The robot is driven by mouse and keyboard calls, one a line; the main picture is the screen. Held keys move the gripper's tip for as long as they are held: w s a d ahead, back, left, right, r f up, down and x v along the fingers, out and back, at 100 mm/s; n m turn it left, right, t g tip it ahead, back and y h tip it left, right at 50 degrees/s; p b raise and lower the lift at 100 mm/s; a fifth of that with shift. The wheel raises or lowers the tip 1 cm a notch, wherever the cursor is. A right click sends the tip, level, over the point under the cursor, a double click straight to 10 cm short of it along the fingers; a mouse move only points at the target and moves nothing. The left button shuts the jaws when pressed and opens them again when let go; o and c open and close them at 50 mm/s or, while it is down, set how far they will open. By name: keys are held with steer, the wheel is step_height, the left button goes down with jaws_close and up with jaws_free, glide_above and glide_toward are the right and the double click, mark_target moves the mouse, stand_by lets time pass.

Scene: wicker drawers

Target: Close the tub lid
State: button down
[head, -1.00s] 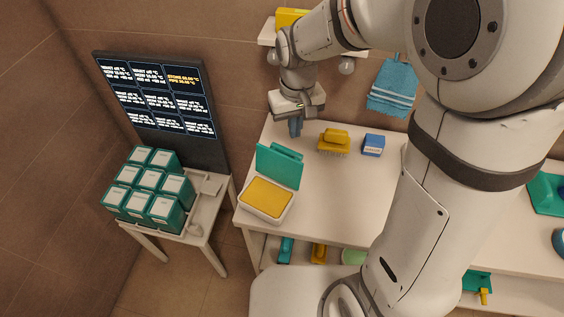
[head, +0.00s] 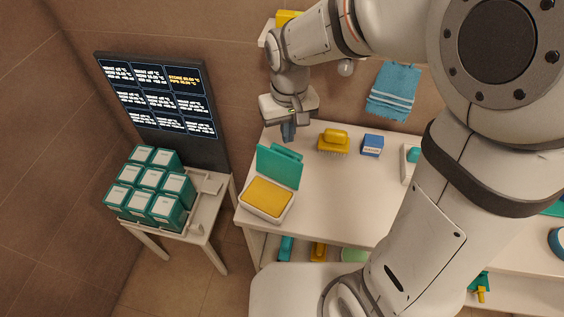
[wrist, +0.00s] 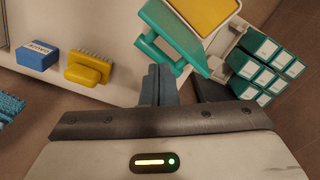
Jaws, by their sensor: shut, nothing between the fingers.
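The tub (head: 266,216) is a white box with a yellow inside (head: 268,196), standing at the left front of the white table. Its teal lid (head: 279,167) stands up, open, along the tub's back edge. In the wrist view the lid (wrist: 172,38) shows with its handle bar, and the yellow inside (wrist: 205,12) lies beyond it. My gripper (head: 288,132) points down behind the lid, apart from it in the head view. Its fingers (wrist: 159,84) are together and hold nothing. In the wrist view the fingertips appear close below the lid's handle; the exact gap cannot be told.
A yellow brush (head: 333,142) and a blue box (head: 372,145) stand on the table (head: 340,190) right of my gripper. Teal boxes (head: 150,185) fill a small side table at left, before a dark display panel (head: 160,95). A blue towel (head: 391,92) hangs on the wall.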

steer(key=shift+s+a+r, duration=0.3)
steer(key=shift+s+a, duration=0.05)
steer(key=shift+s, duration=0.25)
